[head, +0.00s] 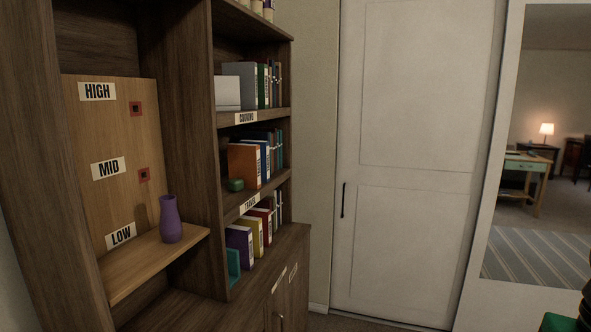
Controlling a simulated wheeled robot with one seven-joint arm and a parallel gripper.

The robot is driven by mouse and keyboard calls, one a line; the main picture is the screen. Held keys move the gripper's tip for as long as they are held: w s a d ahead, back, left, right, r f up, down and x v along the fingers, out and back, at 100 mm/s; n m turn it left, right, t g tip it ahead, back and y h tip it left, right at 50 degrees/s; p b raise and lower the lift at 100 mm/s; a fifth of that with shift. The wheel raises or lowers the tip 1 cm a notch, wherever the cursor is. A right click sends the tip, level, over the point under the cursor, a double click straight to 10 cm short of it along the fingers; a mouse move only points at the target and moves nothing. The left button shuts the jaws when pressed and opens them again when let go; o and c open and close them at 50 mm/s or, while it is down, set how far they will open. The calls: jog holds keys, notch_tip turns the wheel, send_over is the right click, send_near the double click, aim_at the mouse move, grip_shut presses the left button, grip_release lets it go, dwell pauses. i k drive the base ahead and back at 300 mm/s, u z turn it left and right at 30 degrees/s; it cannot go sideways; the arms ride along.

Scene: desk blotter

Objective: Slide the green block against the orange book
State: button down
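The small dark green block (236,185) sits on the middle shelf of the bookcase's right column. The orange book (243,162) stands upright on the same shelf, at the near end of a row of books. The block is low beside the book's near cover, toward the left; I cannot tell whether they touch.
The shelf with the "TRAVEL"-like label (249,204) has little room left of the block. Books fill the shelves above and below. A purple vase (170,220) stands on a wooden ledge (150,262) at left. A closed white door (415,150) is at right.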

aim_at(235, 185)
jog(key=z, duration=0.35)
jog(key=i, duration=1.1)
jog(key=u, duration=0.5)
jog(key=i, duration=0.6)
jog(key=u, duration=0.5)
